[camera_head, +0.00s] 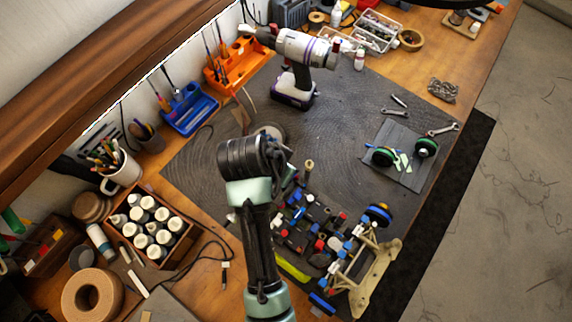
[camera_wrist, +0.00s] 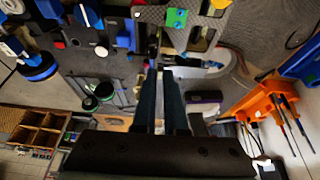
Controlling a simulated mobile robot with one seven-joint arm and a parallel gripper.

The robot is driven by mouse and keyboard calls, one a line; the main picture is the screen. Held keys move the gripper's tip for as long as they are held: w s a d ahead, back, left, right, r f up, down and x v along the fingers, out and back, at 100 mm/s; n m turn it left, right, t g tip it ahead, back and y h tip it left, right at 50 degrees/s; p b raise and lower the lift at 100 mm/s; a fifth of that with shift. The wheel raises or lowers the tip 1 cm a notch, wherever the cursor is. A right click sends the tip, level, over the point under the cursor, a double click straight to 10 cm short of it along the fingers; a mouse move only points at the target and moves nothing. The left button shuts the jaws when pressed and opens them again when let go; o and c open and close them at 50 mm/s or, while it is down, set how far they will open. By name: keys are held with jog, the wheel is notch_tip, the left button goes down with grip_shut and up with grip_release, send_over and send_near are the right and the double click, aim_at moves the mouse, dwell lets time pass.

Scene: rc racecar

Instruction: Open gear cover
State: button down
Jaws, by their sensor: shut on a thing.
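The RC car chassis (camera_head: 312,228), dark with blue, red and white parts, sits at the front of the dark mat. It also fills the top of the wrist view (camera_wrist: 120,25). In the wrist view my gripper (camera_wrist: 161,72) has its two dark fingers close together, tips at the chassis's edge. It is shut on a small part there, mostly hidden between the tips. I cannot make out the gear cover's outline or whether it is open. In the head view my arm hides the gripper and the near side of the car.
A cordless drill (camera_head: 297,65) stands on the mat (camera_head: 345,100) behind the car. A wooden box of white bottles (camera_head: 150,228) is at left, and orange (camera_head: 238,62) and blue (camera_head: 190,110) tool holders line the wall. Wheels (camera_head: 426,147) lie at right. Mid-mat is mostly free.

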jog(key=shift+w+a+r+g+h+p, duration=0.15)
jog(key=shift+r+g+h+p, duration=0.1)
jog(key=shift+r+h+p, duration=0.2)
jog(key=shift+w+a+r+g+h+p, duration=0.15)
jog(key=shift+r+g+h+p, duration=0.15)
jog(key=shift+p, duration=0.25)
jog(key=shift+w+a+r+n+g+h+p, duration=0.25)
jog(key=shift+a+r+n+g+h+p, duration=0.15)
jog(key=shift+h, duration=0.35)
jog(key=a+g+h, duration=0.1)
jog(key=w+a+r+n+g+h+b, duration=0.1)
jog(key=h, duration=0.1)
jog(key=shift+w+h, duration=0.2)
jog(key=shift+h, duration=0.1)
jog(key=shift+w+a+r+n+g+h+b, duration=0.1)
jog(key=shift+w+a+n+g+h+b, duration=0.1)
jog(key=shift+a+g+h+b, duration=0.25)
jog(key=shift+w+a+r+n+g+h+b, duration=0.1)
jog(key=shift+w+a+g+h+b, duration=0.15)
jog(key=shift+h+b, duration=0.35)
jog(key=shift+w+a+g+h+b, duration=0.2)
jog(key=shift+g+h+b, duration=0.15)
jog(key=shift+h+b, duration=0.25)
jog(key=c, duration=1)
grip_release()
jog(key=shift+o, duration=0.2)
jog(key=shift+r, duration=0.1)
